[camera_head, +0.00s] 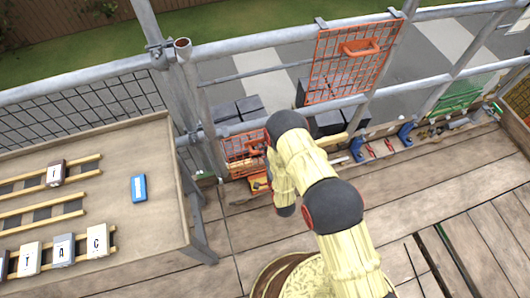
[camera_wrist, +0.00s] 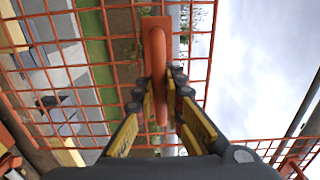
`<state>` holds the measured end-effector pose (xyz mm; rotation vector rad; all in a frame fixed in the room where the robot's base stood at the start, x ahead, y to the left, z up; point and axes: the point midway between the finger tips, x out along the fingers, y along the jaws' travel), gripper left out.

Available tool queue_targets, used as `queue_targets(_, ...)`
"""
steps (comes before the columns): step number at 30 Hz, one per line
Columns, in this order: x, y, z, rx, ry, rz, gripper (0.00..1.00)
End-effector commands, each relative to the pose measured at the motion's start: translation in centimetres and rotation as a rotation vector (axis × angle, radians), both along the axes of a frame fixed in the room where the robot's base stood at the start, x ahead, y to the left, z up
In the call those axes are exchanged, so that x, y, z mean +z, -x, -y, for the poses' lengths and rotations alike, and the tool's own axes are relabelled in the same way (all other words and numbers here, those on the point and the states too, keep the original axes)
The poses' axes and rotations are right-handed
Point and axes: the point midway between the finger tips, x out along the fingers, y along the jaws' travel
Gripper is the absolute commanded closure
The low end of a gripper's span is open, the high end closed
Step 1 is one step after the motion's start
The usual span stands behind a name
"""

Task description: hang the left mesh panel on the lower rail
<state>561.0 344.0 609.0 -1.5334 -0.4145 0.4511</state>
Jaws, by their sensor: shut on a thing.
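An orange mesh panel (camera_head: 240,152) is at the lower left of the scaffold, close to the grey lower rail (camera_head: 233,127). My arm hides part of it, and I cannot tell whether its hooks sit on the rail. In the wrist view, the orange mesh (camera_wrist: 95,95) fills much of the picture. My gripper (camera_wrist: 165,78) is shut on the panel's orange handle (camera_wrist: 154,48), with a yellow-sided finger on either side. My gripper is not clearly visible in the head view. Another orange mesh panel (camera_head: 340,72) with a handle hangs from the upper rail (camera_head: 265,40).
A wooden table (camera_head: 120,190) with lettered blocks and a blue block (camera_head: 138,188) stands at left. A scaffold post (camera_head: 190,95) rises beside it. Blue clamps (camera_head: 405,134) and a green mesh (camera_head: 458,97) are at right. The plank deck is mostly clear at right.

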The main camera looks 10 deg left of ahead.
Motion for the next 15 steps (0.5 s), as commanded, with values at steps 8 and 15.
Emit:
queue_targets(8, 0.1, -1.5, -0.9, 0.0, -0.002, 0.003, 1.0)
queue_targets(15, 0.0, -2.8, -1.7, 0.0, -0.002, 0.003, 1.0)
